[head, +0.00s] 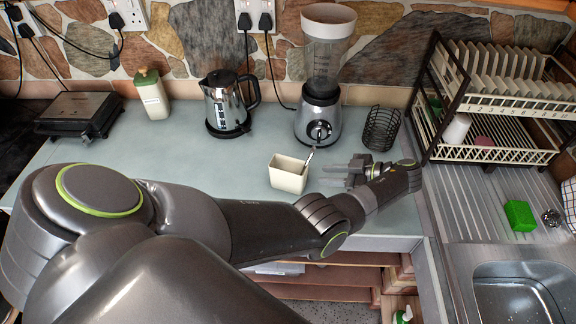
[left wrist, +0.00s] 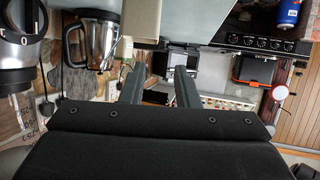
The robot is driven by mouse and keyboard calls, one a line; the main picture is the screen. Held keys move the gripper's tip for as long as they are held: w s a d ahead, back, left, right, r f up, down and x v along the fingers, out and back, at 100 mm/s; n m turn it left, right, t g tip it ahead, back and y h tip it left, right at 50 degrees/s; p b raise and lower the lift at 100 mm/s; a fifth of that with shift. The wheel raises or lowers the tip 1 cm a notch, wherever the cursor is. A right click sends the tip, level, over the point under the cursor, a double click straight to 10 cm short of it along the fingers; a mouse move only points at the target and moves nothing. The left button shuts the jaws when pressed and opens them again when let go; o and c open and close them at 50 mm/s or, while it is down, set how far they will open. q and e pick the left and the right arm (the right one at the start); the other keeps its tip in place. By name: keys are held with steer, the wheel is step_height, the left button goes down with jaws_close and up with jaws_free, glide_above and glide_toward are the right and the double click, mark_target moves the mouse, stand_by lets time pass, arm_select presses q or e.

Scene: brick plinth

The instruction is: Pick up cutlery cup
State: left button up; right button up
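The cutlery cup (head: 287,178) is a cream, square-sided cup standing upright on the pale counter in the head view, with one thin utensil (head: 308,161) leaning out of it. A cream shape at the top of the left wrist view (left wrist: 142,20) looks like the same cup, cut off by the frame edge. My left gripper (head: 328,176) is just right of the cup, with its fingers pointing left towards it. The fingers are apart and empty, also in the left wrist view (left wrist: 160,85). My right gripper is not in view.
A blender (head: 320,115) and a kettle (head: 228,107) stand behind the cup. A black wire holder (head: 381,128) stands behind my left gripper. A dish rack (head: 480,155) and sink (head: 515,295) are at right. The counter left of the cup is clear.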

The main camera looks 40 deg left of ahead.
mark_target(287, 173)
arm_select(q)
steer(key=shift+w+b+x, duration=0.1)
steer(key=shift+b+x, duration=1.4)
steer(key=shift+x, duration=0.65)
steer(key=shift+w+b+x, duration=0.15)
steer(key=shift+b+x, duration=1.35)
steer(key=shift+x, duration=0.65)
steer(key=b+x, duration=0.3)
steer(key=x, duration=0.1)
steer(key=shift+a+f+b, duration=0.15)
steer(key=shift+f+b, duration=0.1)
steer(key=shift+b, duration=0.05)
steer(key=shift+s+a, duration=0.15)
steer(key=shift+a, duration=0.25)
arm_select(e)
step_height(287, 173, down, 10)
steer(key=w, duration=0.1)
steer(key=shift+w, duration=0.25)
arm_select(q)
steer(key=shift+c, duration=0.5)
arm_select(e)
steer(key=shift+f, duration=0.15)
arm_select(q)
jaws_close()
